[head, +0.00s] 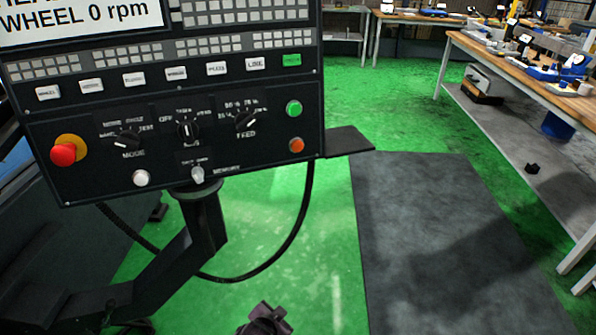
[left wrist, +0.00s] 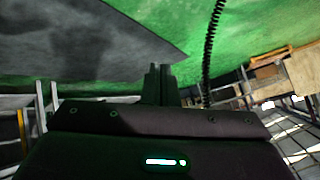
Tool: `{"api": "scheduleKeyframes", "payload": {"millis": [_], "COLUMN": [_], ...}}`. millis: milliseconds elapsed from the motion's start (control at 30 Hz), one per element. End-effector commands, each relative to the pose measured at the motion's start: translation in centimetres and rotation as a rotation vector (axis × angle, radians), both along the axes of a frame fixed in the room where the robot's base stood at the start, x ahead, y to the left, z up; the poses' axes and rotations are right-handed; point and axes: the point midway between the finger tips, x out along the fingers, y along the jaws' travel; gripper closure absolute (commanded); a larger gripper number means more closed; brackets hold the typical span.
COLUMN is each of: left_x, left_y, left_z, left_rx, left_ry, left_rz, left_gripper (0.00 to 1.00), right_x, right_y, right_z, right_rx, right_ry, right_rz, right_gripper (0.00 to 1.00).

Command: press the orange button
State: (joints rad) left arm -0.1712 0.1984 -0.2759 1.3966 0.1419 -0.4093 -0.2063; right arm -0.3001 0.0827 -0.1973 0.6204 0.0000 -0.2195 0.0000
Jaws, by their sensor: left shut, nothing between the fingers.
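The orange button (head: 296,145) is a small round button at the lower right of the dark control panel (head: 250,165), below a green button (head: 293,108). It is uncovered in the head view. My left gripper (head: 265,320) shows at the bottom edge of the head view, well below the panel and apart from the button. In the left wrist view my left gripper (left wrist: 160,82) has its dark fingers together with nothing between them. The button does not show in the left wrist view. My right gripper is not in view.
The panel also carries a red mushroom button (head: 66,152), rotary knobs and rows of keys. A black cable (head: 290,245) loops below it, beside its support arm (head: 190,255). A dark ledge (head: 348,141) juts out at right. A grey mat (head: 440,250) and workbenches lie further right.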

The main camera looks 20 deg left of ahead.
Motion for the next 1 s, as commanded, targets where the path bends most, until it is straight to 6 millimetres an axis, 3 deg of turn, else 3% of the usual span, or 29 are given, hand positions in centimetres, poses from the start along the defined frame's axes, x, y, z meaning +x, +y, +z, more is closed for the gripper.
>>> {"api": "scheduleKeyframes", "payload": {"millis": [33, 100, 300, 500, 600, 700, 800, 1000], "left_x": [2.0, 4.1, 8.0, 8.5, 7.8, 6.9, 6.2, 5.8], "left_y": [-0.5, -1.1, -3.0, -5.0, -5.7, -6.2, -6.5, -6.6], "left_z": [3.6, 8.0, 21.5, 34.8, 40.1, 43.8, 46.1, 47.2], "left_rx": [0.005, 0.015, 0.035, 0.045, 0.046, 0.048, 0.046, 0.046], "left_ry": [-0.059, -0.133, -0.343, -0.543, -0.625, -0.682, -0.718, -0.737], "left_rz": [-0.014, -0.033, -0.081, -0.127, -0.143, -0.157, -0.165, -0.168], "left_gripper": [1.00, 1.00, 1.00, 1.00, 1.00, 1.00, 1.00, 1.00], "right_x": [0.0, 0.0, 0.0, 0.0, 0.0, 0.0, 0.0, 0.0], "right_y": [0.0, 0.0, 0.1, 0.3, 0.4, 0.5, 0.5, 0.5], "right_z": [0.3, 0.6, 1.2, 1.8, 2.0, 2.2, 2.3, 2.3], "right_rx": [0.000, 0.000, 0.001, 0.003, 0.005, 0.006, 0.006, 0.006], "right_ry": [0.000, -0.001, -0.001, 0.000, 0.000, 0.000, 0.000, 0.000], "right_rz": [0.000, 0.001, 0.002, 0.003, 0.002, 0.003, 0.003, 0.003], "right_gripper": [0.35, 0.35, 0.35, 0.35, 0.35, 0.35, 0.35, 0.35]}}
